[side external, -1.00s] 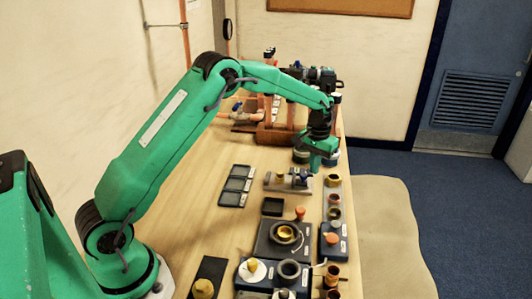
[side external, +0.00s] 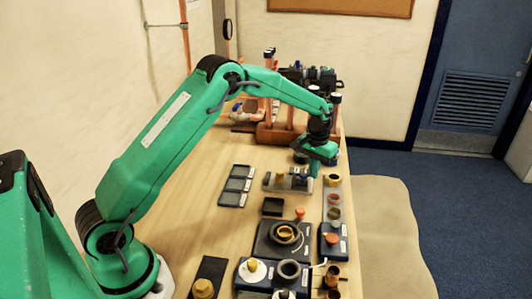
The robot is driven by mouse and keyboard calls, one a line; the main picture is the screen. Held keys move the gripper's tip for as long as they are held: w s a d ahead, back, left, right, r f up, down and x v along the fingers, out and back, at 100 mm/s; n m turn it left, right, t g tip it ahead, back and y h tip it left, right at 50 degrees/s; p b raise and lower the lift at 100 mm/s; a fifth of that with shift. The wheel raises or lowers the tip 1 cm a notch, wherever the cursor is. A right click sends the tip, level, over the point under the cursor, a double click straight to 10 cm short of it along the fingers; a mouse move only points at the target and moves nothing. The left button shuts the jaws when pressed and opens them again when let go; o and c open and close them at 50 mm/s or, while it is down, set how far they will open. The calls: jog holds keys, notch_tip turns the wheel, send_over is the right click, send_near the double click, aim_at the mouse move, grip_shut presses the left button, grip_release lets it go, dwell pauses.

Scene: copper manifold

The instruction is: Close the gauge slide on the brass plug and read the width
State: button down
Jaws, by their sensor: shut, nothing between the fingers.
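The gauge (side external: 273,185) is a grey metal bar lying across the bench just beyond the middle. The small brass plug (side external: 281,177) stands on its left part. The slide (side external: 300,180), with a dark blue part on top, is on the bar to the right of the plug. My green gripper (side external: 315,175) is low at the right end of the gauge, its fingers shut and empty, pointing down. It partly covers that end. I cannot tell whether the fingers touch the slide, or whether the slide touches the plug.
A strip with several small copper rings (side external: 334,198) is close on the right. Blue-grey fixtures (side external: 258,247) fill the near bench. The copper manifold (side external: 275,133) stands behind. Bare wood is free at left.

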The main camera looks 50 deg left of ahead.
aim_at(302, 174)
jog(key=shift+f, duration=0.3)
jog(key=shift+f, duration=0.3)
jog(key=shift+s+a, duration=1.7)
dwell(2.4)
jog(key=shift+w+d, duration=0.15)
jog(key=shift+w+d, duration=0.25)
jog(key=shift+w, duration=0.1)
dwell(0.5)
jog(key=shift+r, duration=3.5)
